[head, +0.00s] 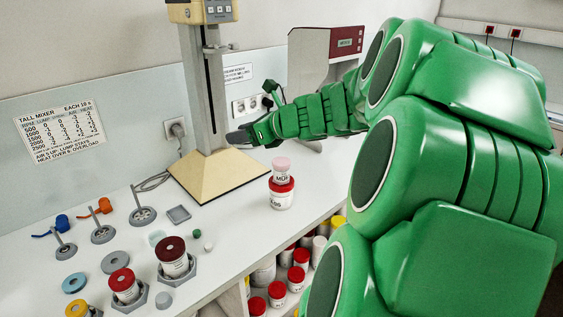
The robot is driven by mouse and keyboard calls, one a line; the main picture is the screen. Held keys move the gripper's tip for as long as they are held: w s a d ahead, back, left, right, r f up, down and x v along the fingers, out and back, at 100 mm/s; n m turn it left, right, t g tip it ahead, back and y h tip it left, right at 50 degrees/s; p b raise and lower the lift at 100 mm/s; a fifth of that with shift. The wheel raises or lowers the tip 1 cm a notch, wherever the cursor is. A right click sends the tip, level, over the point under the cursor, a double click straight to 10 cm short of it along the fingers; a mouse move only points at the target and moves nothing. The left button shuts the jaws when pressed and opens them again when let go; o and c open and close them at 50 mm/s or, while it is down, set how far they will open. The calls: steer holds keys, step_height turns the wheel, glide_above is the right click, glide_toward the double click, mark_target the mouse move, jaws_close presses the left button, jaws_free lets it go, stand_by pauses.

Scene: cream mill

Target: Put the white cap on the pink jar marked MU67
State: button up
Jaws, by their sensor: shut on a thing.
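The pink jar (283,165) stands upright on top of a red-lidded jar (282,201) on the bench, right of the mixer's base. Its label is partly readable, starting with what looks like MU. My gripper (240,137) is in front of the mixer column, up and to the left of the pink jar and apart from it. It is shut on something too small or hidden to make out. I cannot tell whether that is the white cap. A small whitish cap-like disc (208,246) lies on the bench further forward.
The tall mixer (205,175) stands behind my gripper. Stirrers (143,215), lids and rings lie at the left. Two jars sit in grey hexagonal holders (124,288) at the front. Several jars fill a shelf (290,275) below. The bench just left of the stacked jars is clear.

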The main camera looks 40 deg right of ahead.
steer(key=s+d+m+h, duration=0.2)
steer(key=s+d, duration=0.6)
steer(key=s, duration=0.1)
glide_above(285, 162)
steer(key=s+a, duration=0.1)
step_height(285, 162, down, 8)
steer(key=shift+s+f, duration=0.1)
steer(key=shift+f, duration=0.15)
steer(key=shift+w+d+f, duration=0.2)
steer(key=shift+w+f, duration=0.05)
steer(key=shift+f, duration=0.15)
steer(key=shift+w+d+f, duration=0.2)
steer(key=shift+f, duration=0.2)
steer(key=shift+w+f+t, duration=0.1)
steer(key=shift+f+t, duration=0.2)
steer(key=shift+f, duration=1.3)
steer(key=shift+f, duration=0.15)
steer(key=o, duration=1)
